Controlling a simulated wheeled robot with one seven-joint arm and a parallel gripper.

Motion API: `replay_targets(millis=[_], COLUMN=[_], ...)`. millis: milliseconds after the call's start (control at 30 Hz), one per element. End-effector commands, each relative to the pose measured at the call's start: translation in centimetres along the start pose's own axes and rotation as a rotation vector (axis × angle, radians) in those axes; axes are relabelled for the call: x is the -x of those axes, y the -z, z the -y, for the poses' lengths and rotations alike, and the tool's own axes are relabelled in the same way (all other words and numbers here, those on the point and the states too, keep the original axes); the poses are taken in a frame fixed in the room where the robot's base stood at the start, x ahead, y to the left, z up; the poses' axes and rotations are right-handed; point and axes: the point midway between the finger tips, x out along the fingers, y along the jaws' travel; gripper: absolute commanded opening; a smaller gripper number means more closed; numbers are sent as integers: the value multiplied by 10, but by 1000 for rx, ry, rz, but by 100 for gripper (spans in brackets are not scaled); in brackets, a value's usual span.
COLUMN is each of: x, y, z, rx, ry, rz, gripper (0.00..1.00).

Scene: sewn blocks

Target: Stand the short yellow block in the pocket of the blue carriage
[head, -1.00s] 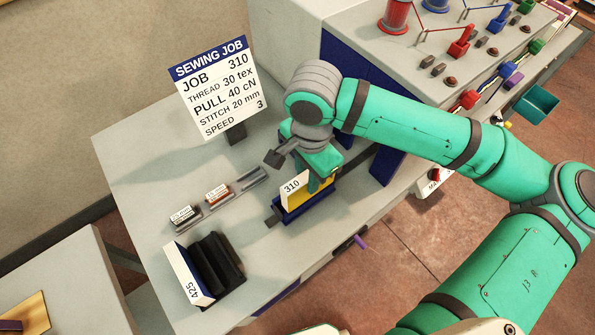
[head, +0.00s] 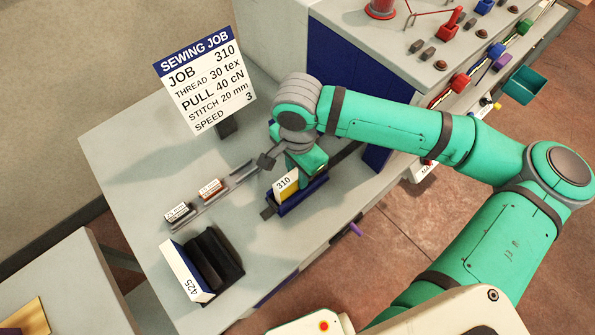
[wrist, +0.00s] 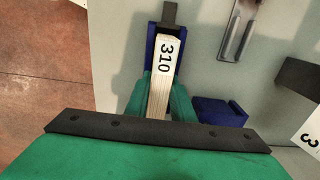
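The short yellow block (head: 289,190) has a white end face marked 310. It sits between the walls of the blue carriage (head: 300,203), whose far end also shows in the wrist view (wrist: 151,46). In the wrist view the block's pale top (wrist: 158,98) runs lengthwise along the carriage. My gripper (wrist: 160,108) has a green finger close against each side of the block and appears shut on it. How deep the block sits in the pocket is hidden by the fingers and carriage walls.
A rail with small labelled pieces (head: 209,187) lies left of the carriage. A black holder with a white 425 plate (head: 187,270) stands nearer the front. The job sign (head: 205,80) stands behind.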

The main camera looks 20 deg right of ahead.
Motion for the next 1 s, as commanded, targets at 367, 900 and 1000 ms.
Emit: replay_targets(millis=[367, 900, 1000], x=[0, 81, 98], y=[0, 0, -1], z=[0, 1, 1], rx=[0, 2, 3], ry=[-1, 2, 1], rz=[0, 0, 0], gripper=[40, 40, 40])
